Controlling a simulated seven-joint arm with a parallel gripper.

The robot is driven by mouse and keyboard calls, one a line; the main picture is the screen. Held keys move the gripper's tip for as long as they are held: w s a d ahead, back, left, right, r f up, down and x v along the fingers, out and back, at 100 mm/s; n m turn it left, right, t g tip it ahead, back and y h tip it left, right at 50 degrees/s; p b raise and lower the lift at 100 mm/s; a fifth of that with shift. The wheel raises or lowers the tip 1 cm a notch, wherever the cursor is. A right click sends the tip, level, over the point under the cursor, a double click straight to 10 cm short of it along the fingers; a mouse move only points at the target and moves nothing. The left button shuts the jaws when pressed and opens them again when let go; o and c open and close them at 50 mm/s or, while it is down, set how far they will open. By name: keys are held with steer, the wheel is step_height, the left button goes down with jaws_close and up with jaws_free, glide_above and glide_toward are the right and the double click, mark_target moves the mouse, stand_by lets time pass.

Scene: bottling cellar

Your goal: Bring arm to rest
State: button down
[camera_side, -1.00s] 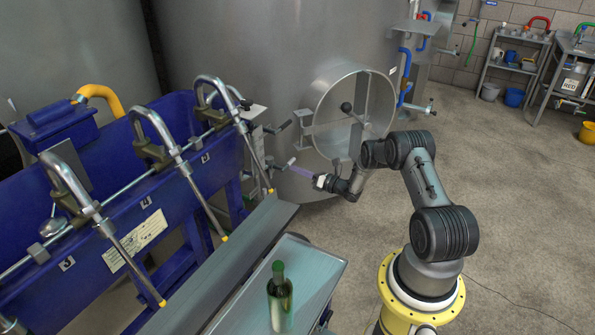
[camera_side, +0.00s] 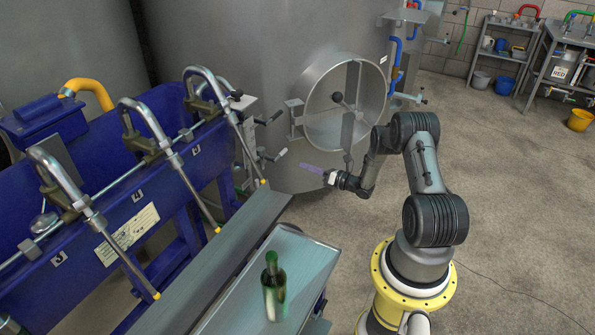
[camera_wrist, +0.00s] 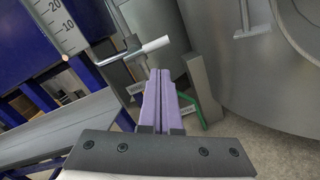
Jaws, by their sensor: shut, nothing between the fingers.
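My gripper (camera_side: 312,168) is raised in front of the steel tank's round hatch in the side view, its purple fingers pointing left. In the wrist view my gripper (camera_wrist: 160,82) shows its two purple fingers pressed together with nothing between them. A dark green bottle (camera_side: 273,288) stands upright on the grey metal table (camera_side: 305,262), well below and to the left of my gripper. The bottle does not show in the wrist view.
A blue filling machine (camera_side: 130,205) with several bent steel spouts stands at left. The tank's round hatch (camera_side: 345,103) and a valve handle with a white grip (camera_wrist: 155,45) are close to my gripper. Open floor (camera_side: 510,200) lies at right.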

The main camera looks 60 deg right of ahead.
steer(key=w+d+r+m+g+h, duration=0.25)
steer(key=w+r, duration=0.35)
steer(key=r, duration=0.3)
steer(key=w+d+r+m+g+h, duration=0.1)
steer(key=w+d+r+m, duration=0.25)
steer(key=w+r, duration=0.45)
steer(key=s+a+r+m+g+h, duration=0.1)
steer(key=a+r+m, duration=0.5)
steer(key=r, duration=0.5)
steer(key=s+a+r+m+g+h, duration=0.15)
steer(key=a+r+m, duration=0.25)
steer(key=a+r, duration=0.45)
steer(key=s+a+r+m+g+y, duration=0.15)
steer(key=s+a+r+m, duration=0.25)
steer(key=s+a, duration=0.45)
steer(key=s+a+r+m+g+y, duration=0.1)
steer(key=s+a+r+m+g, duration=0.1)
steer(key=s+a+r+m, duration=0.45)
steer(key=s+a+f+m+g+y, duration=0.1)
steer(key=s+a+f+y, duration=0.1)
steer(key=s+a+f, duration=0.2)
steer(key=s+a+f+m+g+y, duration=0.2)
steer(key=s+a+f, duration=0.3)
steer(key=s+a, duration=0.5)
steer(key=s, duration=0.8)
steer(key=shift+s+a, duration=0.3)
steer(key=shift+a, duration=0.05)
steer(key=shift+m, duration=0.25)
